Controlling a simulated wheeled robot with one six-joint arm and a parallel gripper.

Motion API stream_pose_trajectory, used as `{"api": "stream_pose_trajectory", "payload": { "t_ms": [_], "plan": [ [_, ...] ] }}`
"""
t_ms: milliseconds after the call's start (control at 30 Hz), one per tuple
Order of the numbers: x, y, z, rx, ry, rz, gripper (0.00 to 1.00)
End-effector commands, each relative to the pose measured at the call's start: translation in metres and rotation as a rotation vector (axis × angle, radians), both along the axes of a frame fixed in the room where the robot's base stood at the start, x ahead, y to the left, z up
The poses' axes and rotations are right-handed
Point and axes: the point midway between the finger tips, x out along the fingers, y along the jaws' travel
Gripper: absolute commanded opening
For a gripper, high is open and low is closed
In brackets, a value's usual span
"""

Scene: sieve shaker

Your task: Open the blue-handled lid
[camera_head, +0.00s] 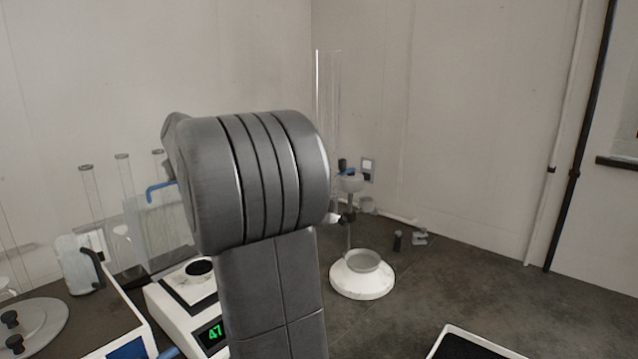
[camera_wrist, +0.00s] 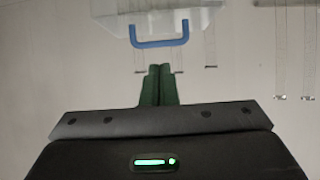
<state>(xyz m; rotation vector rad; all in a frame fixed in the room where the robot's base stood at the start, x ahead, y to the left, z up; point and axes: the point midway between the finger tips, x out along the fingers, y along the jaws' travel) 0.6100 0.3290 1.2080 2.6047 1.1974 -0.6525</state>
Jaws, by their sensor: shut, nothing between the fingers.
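The blue handle (camera_wrist: 160,43) is a U-shaped bar on a clear, see-through lid (camera_wrist: 110,14) at the top of the wrist view. My gripper (camera_wrist: 160,68) has its green fingers together, with nothing between them. The fingertips point at the handle and appear a little short of it, apart from it. In the head view the blue handle (camera_head: 157,190) shows at the left of my grey arm, on the clear box-like lid (camera_head: 150,222). My arm hides part of the lid and all of my gripper there.
Several glass cylinders (camera_head: 126,175) stand behind the lid. A jug (camera_head: 78,262) and a scale (camera_head: 172,318) reading 47 stand in front. A white round-based stand (camera_head: 362,278) is right of my arm.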

Motion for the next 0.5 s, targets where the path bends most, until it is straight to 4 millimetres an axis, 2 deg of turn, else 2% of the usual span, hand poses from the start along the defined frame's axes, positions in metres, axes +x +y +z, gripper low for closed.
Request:
{"api": "stream_pose_trajectory", "payload": {
  "t_ms": [400,500],
  "plan": [
    [0.042,0.05,-0.035,-0.002,0.001,0.001,0.0],
    [0.044,0.052,-0.028,-0.017,0.012,0.001,0.0]
  ]
}}
